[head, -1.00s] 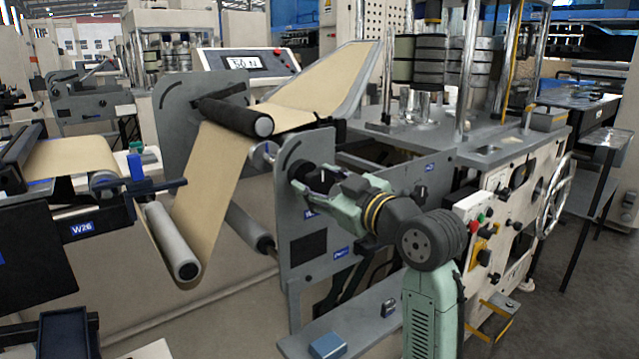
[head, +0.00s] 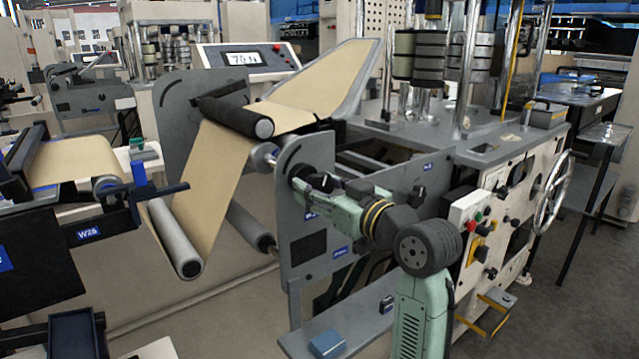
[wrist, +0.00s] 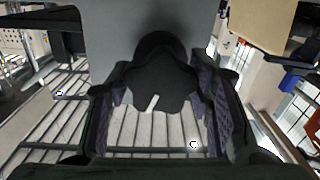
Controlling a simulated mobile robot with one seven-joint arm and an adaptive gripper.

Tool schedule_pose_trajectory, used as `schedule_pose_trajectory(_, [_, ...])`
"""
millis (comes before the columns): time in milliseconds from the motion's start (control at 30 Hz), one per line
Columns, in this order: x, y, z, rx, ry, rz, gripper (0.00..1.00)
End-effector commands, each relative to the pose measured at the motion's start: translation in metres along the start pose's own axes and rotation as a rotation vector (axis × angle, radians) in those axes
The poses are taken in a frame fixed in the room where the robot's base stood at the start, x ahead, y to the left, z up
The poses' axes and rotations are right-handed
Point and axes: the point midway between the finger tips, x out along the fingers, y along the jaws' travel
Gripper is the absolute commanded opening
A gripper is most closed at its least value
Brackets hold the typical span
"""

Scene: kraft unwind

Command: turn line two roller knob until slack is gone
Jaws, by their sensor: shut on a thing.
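A black lobed knob (wrist: 140,85) with a white mark on its face is between the two finger pads of my gripper (wrist: 162,105) in the wrist view. The pads close on it from both sides. In the head view my gripper (head: 300,186) reaches the grey side plate (head: 308,150) of the unwind stand and hides the knob. The brown kraft web (head: 212,180) runs from the lower grey roller (head: 172,238) up to the black roller (head: 232,115). It looks straight between them. The display (head: 246,59) seems to read 70 N.
A control box with coloured buttons (head: 472,222) and a handwheel (head: 553,193) are on the machine right of my arm. A low shelf with a blue block (head: 327,345) lies below it. The W26 unwind unit (head: 88,233) stands at left.

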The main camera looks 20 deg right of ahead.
Motion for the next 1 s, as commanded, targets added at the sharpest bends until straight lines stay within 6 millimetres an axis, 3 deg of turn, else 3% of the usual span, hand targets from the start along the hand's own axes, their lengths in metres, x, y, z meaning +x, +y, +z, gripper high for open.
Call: schedule_pose_trajectory(1000, [0.0005,-0.001,-0.002,0.375,-0.002,-0.003,0.19])
